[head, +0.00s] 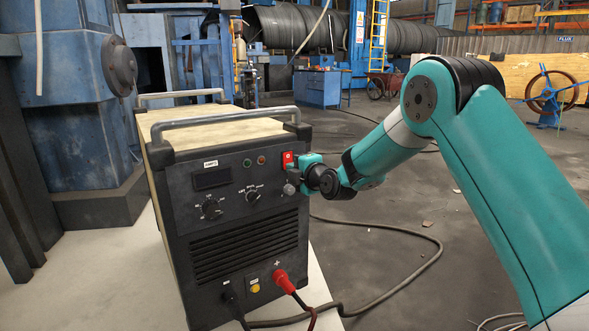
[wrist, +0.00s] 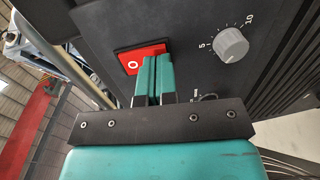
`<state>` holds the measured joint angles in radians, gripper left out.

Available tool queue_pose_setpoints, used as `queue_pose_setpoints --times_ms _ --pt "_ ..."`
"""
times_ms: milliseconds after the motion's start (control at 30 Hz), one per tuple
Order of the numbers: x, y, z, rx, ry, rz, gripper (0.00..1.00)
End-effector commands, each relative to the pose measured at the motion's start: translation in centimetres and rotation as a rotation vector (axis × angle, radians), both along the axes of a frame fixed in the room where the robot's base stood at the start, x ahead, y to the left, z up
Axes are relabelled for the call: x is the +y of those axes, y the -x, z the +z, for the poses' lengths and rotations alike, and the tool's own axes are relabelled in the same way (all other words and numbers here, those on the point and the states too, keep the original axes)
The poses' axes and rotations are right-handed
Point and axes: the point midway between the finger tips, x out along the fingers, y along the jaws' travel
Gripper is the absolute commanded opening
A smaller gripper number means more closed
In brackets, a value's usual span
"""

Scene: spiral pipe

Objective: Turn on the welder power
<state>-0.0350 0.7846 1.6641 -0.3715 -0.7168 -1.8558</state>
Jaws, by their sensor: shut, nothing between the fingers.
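The welder (head: 228,190) is a black-fronted box with grey top handles, standing on a pale surface left of my arm. Its red power switch (head: 287,158) is at the upper right of the front panel. In the wrist view the red switch (wrist: 140,56) shows a white circle mark on its visible part. My gripper (head: 294,172) is shut with nothing in it. In the wrist view its teal fingers (wrist: 152,72) overlap the lower right part of the switch and hide it. I cannot tell whether they touch it.
A grey numbered knob (wrist: 231,45) sits right of the switch in the wrist view. A blue machine (head: 85,140) stands close on the left.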

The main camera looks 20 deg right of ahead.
Motion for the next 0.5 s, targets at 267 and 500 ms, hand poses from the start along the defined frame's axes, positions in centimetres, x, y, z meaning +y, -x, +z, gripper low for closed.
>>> queue_pose_setpoints --times_ms 267,500 --pt "0.06 -0.21 -0.04 0.001 0.000 0.000 0.00" --pt "0.08 -0.38 -0.59 -0.019 -0.006 -0.001 0.00"
